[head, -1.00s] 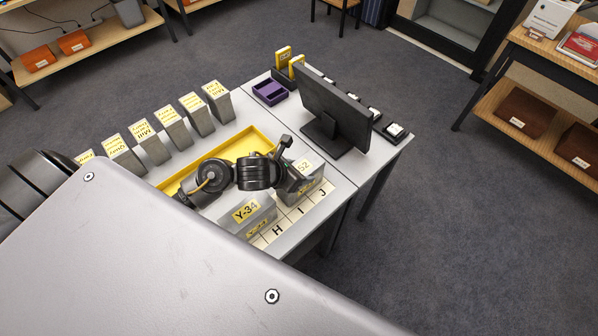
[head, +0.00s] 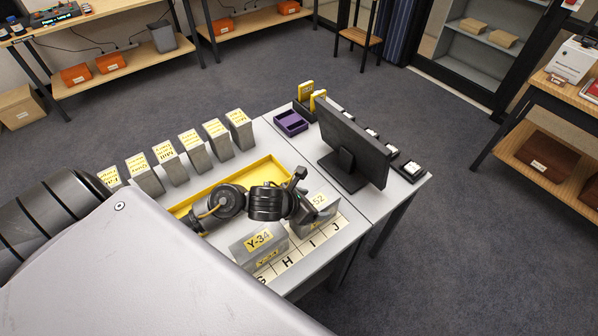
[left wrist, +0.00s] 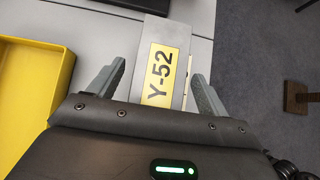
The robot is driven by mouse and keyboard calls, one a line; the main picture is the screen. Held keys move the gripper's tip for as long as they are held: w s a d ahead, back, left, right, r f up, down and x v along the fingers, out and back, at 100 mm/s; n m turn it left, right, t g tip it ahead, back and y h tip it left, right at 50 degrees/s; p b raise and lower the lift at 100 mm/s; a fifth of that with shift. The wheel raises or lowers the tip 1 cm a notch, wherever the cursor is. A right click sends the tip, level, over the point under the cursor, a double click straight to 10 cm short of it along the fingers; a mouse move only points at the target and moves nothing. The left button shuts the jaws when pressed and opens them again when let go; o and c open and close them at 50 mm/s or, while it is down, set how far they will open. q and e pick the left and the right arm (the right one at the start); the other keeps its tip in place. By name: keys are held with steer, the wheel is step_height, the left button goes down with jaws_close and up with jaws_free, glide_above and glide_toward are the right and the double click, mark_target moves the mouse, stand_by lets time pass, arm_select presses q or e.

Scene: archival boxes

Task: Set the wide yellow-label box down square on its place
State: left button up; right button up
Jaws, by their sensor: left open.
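A grey box with a yellow label Y-52 (head: 322,214) stands on the table by the lettered strip, near cells I and J. My left gripper (head: 296,196) is over it and partly hides it. In the left wrist view my left gripper (left wrist: 160,75) is open, one finger on each side of the Y-52 box (left wrist: 178,38), with gaps showing. A second grey box, labelled Y-34 (head: 259,240), stands to the left by cells G and H. The white lettered strip (head: 301,254) runs along the table's front edge; box bases are partly hidden. My right gripper is not in view.
A yellow tray (head: 272,163) lies behind my left arm; it also shows in the left wrist view (left wrist: 64,68). Several upright yellow-labelled boxes (head: 192,147) line the back edge. A monitor (head: 352,147) and a purple bin (head: 291,123) stand at the right.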

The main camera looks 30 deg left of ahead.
arm_select(q)
steer(key=p+v, duration=0.2)
steer(key=v, duration=0.8)
steer(key=shift+s+r, duration=0.25)
steer(key=shift+s, duration=0.05)
steer(key=shift+s, duration=0.1)
